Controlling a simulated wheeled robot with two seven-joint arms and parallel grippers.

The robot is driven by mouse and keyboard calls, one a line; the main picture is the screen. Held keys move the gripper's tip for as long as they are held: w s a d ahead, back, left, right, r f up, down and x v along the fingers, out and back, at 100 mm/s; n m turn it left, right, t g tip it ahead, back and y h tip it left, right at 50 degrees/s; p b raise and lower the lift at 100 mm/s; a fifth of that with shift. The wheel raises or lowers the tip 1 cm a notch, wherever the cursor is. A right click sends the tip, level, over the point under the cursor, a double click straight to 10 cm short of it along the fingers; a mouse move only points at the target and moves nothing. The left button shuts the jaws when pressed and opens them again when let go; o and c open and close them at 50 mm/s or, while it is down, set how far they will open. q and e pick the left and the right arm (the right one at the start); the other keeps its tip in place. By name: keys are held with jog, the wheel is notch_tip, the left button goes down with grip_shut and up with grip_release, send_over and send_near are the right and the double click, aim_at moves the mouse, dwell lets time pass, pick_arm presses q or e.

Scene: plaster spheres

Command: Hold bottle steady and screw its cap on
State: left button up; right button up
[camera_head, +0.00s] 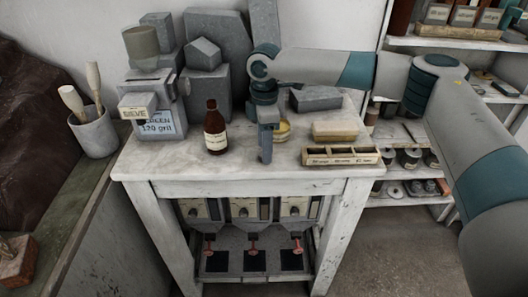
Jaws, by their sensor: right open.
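A brown glass bottle (215,132) with a pale label stands upright on the worktable (240,166), left of my right gripper. Its narrow neck points up. The picture is too small to tell whether a cap sits on its mouth, and I cannot pick out a loose cap. My right gripper (266,157) is open, pointing down over the table to the right of the bottle and apart from it. A round yellowish thing (283,130) shows partly behind this gripper; I cannot tell what it is. My left gripper is not in view.
Grey blocks (203,54) and a sieve device (150,75) stand at the back left. A compartment tray (341,156), a tan block (335,131) and a grey block (315,98) lie at the right. The table front near the bottle is clear.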

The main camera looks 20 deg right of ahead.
jog(key=shift+f, duration=0.7)
jog(key=c, duration=1.1)
jog(key=shift+r, duration=0.1)
